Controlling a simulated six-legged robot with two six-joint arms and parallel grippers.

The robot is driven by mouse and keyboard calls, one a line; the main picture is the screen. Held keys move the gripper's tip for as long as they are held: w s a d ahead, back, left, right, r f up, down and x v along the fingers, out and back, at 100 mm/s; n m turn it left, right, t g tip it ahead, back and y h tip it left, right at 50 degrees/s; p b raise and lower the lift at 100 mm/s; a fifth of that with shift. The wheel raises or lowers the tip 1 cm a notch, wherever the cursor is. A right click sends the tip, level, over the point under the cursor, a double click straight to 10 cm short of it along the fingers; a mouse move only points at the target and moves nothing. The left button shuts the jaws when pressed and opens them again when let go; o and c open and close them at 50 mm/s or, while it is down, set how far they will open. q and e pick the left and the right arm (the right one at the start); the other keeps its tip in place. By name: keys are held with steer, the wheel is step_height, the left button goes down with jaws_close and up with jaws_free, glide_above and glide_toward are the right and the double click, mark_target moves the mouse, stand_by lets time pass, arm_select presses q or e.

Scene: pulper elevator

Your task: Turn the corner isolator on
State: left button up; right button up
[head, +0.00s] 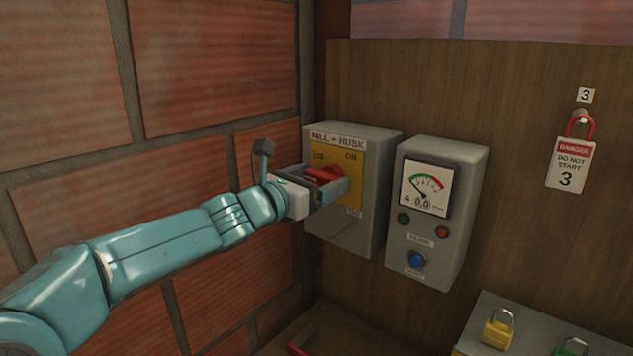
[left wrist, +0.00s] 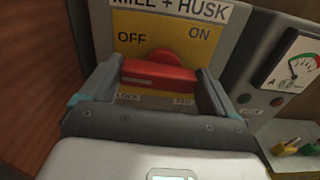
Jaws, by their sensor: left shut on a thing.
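The corner isolator (head: 378,205) is a grey box labelled "MILL + HUSK" on the wooden panel beside the brick corner. Its yellow plate (head: 353,160) is marked OFF at left and ON at right. Its red rotary handle (left wrist: 158,76) lies roughly level across the plate, under the OFF and ON marks in the left wrist view. My left gripper (head: 327,184) is shut on the red handle, one finger at each end. In the left wrist view the gripper (left wrist: 158,84) spans the handle. The gripper partly hides the handle and plate in the head view. My right gripper is not in view.
Just right is a grey meter box (head: 463,200) reading 0.0, with lamps and a blue button (head: 415,260). A danger tag (head: 570,165) on a red padlock hangs further right. A yellow padlock (head: 498,330) sits on a grey box at lower right. A brick wall (head: 215,60) stands close on the left.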

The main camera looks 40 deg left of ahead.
arm_select(q)
steer(key=m+b, duration=0.2)
steer(key=shift+d+f+m, duration=0.1)
steer(key=shift+m, duration=0.3)
steer(key=m+b, duration=0.2)
steer(key=m, duration=0.2)
steer(key=shift+d+m+b, duration=0.15)
steer(key=shift+m+b, duration=0.15)
steer(key=shift+b, duration=0.1)
steer(key=m+b, duration=0.2)
steer(key=m, duration=0.3)
steer(key=shift+d, duration=0.1)
steer(key=shift+d+m+b, duration=0.1)
steer(key=shift+m+b, duration=1)
steer(key=shift+m, duration=1.3)
steer(key=o, duration=0.8)
steer(key=shift+w, duration=0.1)
steer(key=s+b, duration=0.1)
steer(key=s, duration=0.4)
steer(key=s+b, duration=0.1)
steer(key=s, duration=0.5)
steer(key=s+a+b, duration=0.1)
steer(key=s, duration=0.4)
steer(key=shift+s+a, duration=0.1)
steer(key=shift+s, duration=0.05)
